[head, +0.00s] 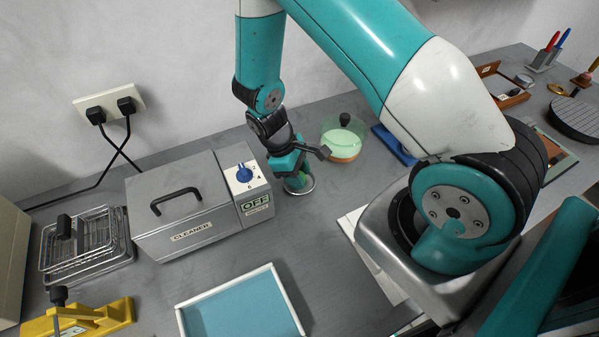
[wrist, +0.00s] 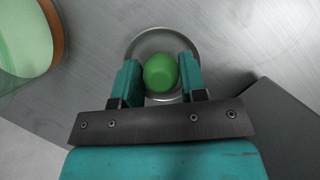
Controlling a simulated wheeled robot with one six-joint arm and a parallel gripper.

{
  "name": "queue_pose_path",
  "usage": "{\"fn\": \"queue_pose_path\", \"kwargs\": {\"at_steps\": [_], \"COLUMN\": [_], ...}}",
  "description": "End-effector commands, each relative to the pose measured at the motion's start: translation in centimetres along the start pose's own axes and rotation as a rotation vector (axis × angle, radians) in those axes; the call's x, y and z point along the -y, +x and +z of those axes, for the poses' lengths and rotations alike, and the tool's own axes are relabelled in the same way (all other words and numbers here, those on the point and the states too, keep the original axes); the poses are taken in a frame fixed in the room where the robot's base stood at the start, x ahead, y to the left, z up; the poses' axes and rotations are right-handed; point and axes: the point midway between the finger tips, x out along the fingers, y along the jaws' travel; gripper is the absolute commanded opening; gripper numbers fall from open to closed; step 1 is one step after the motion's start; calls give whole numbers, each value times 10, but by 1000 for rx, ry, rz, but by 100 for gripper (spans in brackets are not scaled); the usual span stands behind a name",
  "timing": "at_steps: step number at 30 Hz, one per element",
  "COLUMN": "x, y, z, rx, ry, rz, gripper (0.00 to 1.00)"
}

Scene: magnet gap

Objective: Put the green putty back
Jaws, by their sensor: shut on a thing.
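The green putty (wrist: 160,73) is a rounded green lump between the two fingers of my gripper (wrist: 161,80) in the wrist view. My gripper is shut on it. Below and around the putty is a round metal dish (wrist: 150,42) with a pale rim. In the head view my gripper (head: 289,172) reaches down over the dish (head: 300,190), and only a little green shows between the fingers. I cannot tell whether the putty touches the dish's bottom.
The grey cleaner box (head: 175,222) stands close left of my gripper. A pale green glass dome (head: 343,139) on a wooden base stands just behind to the right. A blue-lined tray (head: 240,308) lies in front. A wire basket (head: 85,240) and yellow tool (head: 80,318) are far left.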

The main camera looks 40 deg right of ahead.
Motion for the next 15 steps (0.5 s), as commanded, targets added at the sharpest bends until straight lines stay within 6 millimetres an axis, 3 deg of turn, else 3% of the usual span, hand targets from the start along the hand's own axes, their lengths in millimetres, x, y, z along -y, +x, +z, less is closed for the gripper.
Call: {"fn": "queue_pose_path", "kwargs": {"at_steps": [3,4,5,15], "x": [0,0,0,0], "y": [4,4,3,-2], "z": [-1,-2,-1,1], "rx": [1,0,0,0], "ry": [0,0,0,0], "rz": [0,0,0,0], "gripper": [20,41,48,49]}}
